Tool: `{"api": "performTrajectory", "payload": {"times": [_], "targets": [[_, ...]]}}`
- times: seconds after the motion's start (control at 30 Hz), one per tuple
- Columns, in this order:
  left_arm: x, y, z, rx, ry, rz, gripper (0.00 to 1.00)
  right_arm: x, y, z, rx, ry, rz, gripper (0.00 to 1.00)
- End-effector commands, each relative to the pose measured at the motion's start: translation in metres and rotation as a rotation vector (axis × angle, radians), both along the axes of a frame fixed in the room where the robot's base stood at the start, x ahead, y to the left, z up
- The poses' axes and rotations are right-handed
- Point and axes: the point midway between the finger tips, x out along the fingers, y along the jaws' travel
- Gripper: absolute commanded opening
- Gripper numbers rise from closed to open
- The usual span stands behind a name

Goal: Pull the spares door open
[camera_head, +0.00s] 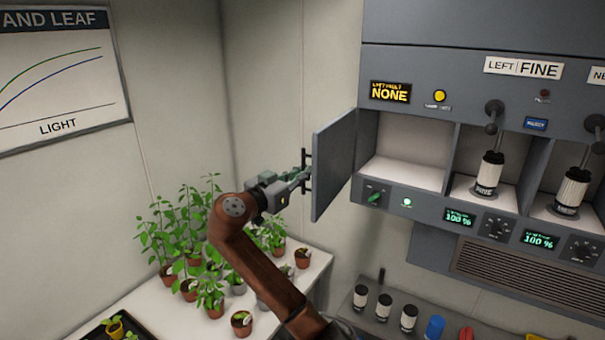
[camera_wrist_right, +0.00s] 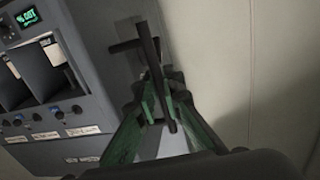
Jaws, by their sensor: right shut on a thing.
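The spares door (camera_head: 335,163) is a grey panel hinged at the left edge of an open, empty compartment (camera_head: 404,172) in the wall unit. It stands swung well out from the unit. A black bar handle (camera_head: 304,172) is on its outer face. My right gripper (camera_head: 300,176) is shut on this handle. In the right wrist view the green fingers (camera_wrist_right: 157,108) close around the black handle bar (camera_wrist_right: 155,75). The left gripper is not in view.
Potted plants (camera_head: 190,245) stand on a white bench (camera_head: 150,310) below my right arm. Several cartridges (camera_head: 384,306) stand on a lower shelf. Neighbouring bays hold a cartridge marked FINE (camera_head: 489,172) and another one (camera_head: 570,190). Wall is close left of the door.

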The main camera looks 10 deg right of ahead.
Motion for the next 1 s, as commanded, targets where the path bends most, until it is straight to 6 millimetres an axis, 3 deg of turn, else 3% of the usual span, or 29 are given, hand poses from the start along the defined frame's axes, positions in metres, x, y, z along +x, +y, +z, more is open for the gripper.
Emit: {"api": "performTrajectory", "payload": {"times": [0.07,0.1,0.2,0.57,1.0], "targets": [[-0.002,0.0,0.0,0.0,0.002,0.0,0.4,0.0,0.001,-0.001,0.0,0.001,0.002,0.0],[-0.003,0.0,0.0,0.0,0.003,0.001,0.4,0.0,0.001,-0.001,0.0,0.001,0.002,0.08],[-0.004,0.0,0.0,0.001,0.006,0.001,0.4,0.0,0.001,-0.001,0.001,0.001,0.002,0.15],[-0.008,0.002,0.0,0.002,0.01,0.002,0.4,-0.003,0.004,0.0,0.0,-0.001,0.003,0.15],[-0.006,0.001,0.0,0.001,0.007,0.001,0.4,-0.061,0.061,-0.001,0.001,0.001,0.005,0.15]]}}
